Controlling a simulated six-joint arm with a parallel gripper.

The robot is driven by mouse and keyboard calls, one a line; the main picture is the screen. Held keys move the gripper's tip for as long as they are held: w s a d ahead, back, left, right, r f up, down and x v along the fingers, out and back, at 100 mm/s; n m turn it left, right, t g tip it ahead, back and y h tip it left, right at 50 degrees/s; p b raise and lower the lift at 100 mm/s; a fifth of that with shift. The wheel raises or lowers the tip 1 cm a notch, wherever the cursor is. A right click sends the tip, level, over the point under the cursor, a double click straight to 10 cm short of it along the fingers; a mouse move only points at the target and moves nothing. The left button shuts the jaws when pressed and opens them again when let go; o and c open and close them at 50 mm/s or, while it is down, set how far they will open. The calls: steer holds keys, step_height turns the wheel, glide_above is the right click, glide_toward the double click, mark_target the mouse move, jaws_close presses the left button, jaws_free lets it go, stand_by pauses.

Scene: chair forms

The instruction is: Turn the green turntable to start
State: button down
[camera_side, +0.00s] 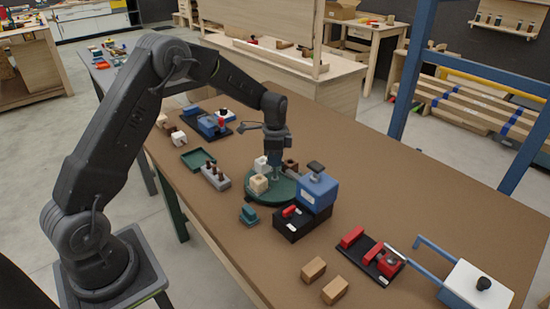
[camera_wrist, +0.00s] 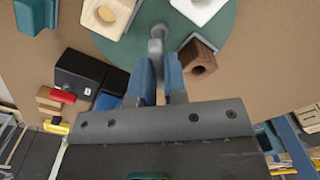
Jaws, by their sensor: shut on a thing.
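The green turntable (camera_side: 258,200) lies on the brown table, and its disc (camera_wrist: 238,35) fills the top of the wrist view. It carries a pale wood block with a hole (camera_side: 258,184), a white block (camera_side: 261,164) and a dark brown block (camera_side: 290,167). They also show in the wrist view as the pale block (camera_wrist: 108,14), white block (camera_wrist: 198,8) and brown block (camera_wrist: 200,54). A grey knob (camera_wrist: 157,38) stands up from the disc. My gripper (camera_side: 275,172) points down over the turntable, its blue fingers (camera_wrist: 160,75) closed around the knob; their exact contact is partly hidden.
A blue box (camera_side: 318,190) on a black base stands close to the turntable's right. A teal block (camera_side: 249,215) sits in front; a grey holder with brown pegs (camera_side: 215,176) is at left. A red clamp (camera_side: 372,258) and two wood blocks (camera_side: 314,269) lie nearer the front.

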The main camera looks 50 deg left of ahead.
steer(key=shift+r, duration=0.1)
steer(key=c, duration=1.2)
jaws_free()
steer(key=shift+o, duration=0.2)
step_height(320, 180, up, 14)
steer(key=s+d+r+n+t, duration=0.1)
steer(key=s+d+r+n, duration=0.1)
steer(key=s+d+r, duration=0.4)
steer(key=s+d+n+t, duration=0.2)
steer(key=s+d+n, duration=0.1)
steer(key=s, duration=0.9)
steer(key=s+d+r+n+t, duration=0.1)
steer(key=s+d+n, duration=0.3)
steer(key=s, duration=0.7)
steer(key=shift+s+t, duration=0.35)
steer(key=shift+t, duration=0.45)
